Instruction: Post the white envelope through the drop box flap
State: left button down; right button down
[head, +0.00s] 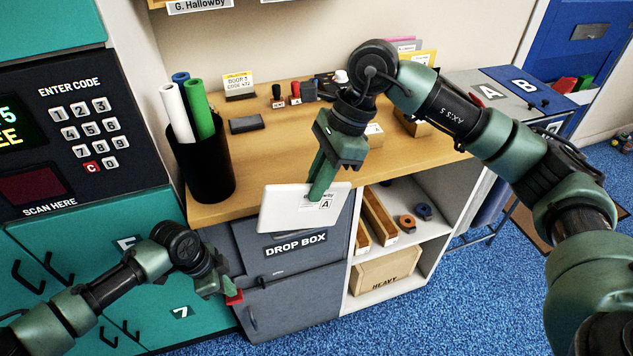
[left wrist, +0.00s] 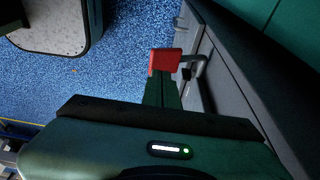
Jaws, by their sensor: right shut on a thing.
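The white envelope (head: 282,211) has a label marked A and hangs in front of the counter edge, over the upper part of the grey drop box (head: 322,283). My right gripper (head: 317,194) is shut on the envelope from above. The drop box flap is not clearly made out; the envelope covers part of the upper panel. My left gripper (head: 228,289) is low at the left front of the box. A red piece (left wrist: 165,62) shows at its fingertips beside a grey handle (left wrist: 196,67); I cannot tell whether the fingers hold it.
A black cup (head: 205,165) with rolled tubes stands at the counter's left end. Open shelves (head: 395,270) with wooden trays, tape rolls and a HEAVY carton are right of the box. Teal lockers (head: 70,235) stand at left. Blue carpet (head: 440,315) lies clear in front.

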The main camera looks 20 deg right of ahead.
aim_at(230, 299)
pick_arm(q)
jog(key=shift+f, duration=0.15)
jog(key=shift+a+f+x, duration=0.1)
jog(key=shift+a+x, duration=0.2)
jog(key=shift+x, duration=1.05)
jog(key=shift+a+f+x, duration=0.1)
jog(key=shift+a+x, duration=0.25)
jog(key=shift+x, duration=0.95)
jog(key=shift+a+f+x, duration=0.1)
jog(key=shift+a+x, duration=0.2)
jog(key=shift+x, duration=1.05)
jog(key=shift+r, duration=0.15)
pick_arm(e)
jog(key=shift+w+f, duration=0.2)
jog(key=shift+f, duration=2.85)
jog(key=c, duration=1.4)
grip_release()
jog(key=shift+r, duration=0.1)
jog(key=shift+r, duration=3.95)
